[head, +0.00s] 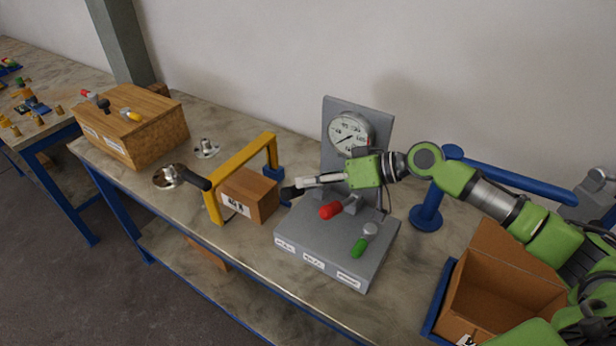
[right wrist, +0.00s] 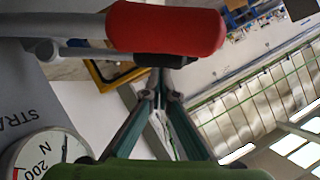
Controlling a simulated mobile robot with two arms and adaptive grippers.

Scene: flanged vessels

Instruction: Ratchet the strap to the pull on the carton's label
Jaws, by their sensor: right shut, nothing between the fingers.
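The small brown carton (head: 252,190) with a printed label (head: 236,206) sits under the yellow strapping arch (head: 242,158). The label's print is too small to read. My right gripper (head: 291,192) is shut and empty, between the carton and the unit, above the red lever's level. In the right wrist view, the red grip (right wrist: 165,28) crosses beyond the shut fingertips (right wrist: 161,80); contact cannot be told. The dial's edge (right wrist: 40,150) reads 200 N. My left gripper is not seen.
A wooden box with levers (head: 135,125) stands at the far left. A metal part with a black handle (head: 180,178) lies left of the arch. A blue stand (head: 428,215) and an open carton (head: 500,290) are at right, near my arm.

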